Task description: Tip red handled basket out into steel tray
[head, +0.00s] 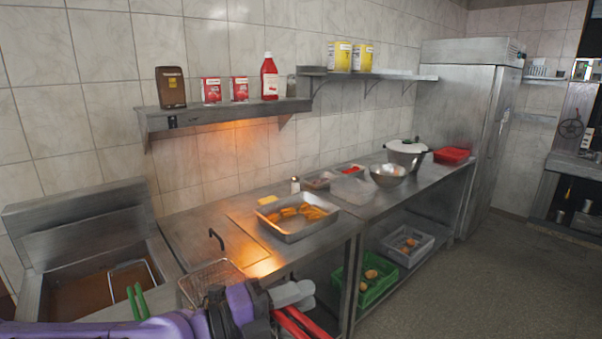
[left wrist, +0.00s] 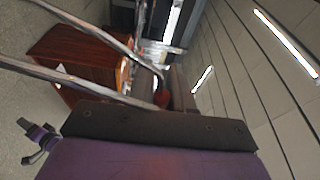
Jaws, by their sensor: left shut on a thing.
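The red handled basket shows its wire mesh (head: 208,284) at the counter's front edge, left of the tray. Its red handle is at the bottom centre. My left gripper (head: 290,295) is shut on the handle; the purple arm hides part of the basket. I see no food through the visible mesh, but its inside is partly hidden. The steel tray (head: 336,212) sits on the counter, behind and to the right of the basket, with several golden pieces in it. In the left wrist view, metal rods (left wrist: 85,83) cross above the dark gripper plate. My right gripper is not in view.
A fryer (head: 75,235) with green handles (head: 137,302) stands at left. A salt shaker (head: 295,185) stands behind the tray. Bowls and containers, including a steel bowl (head: 388,176), line the right counter. A wall shelf (head: 225,108) hangs above. Crates (head: 378,290) sit below.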

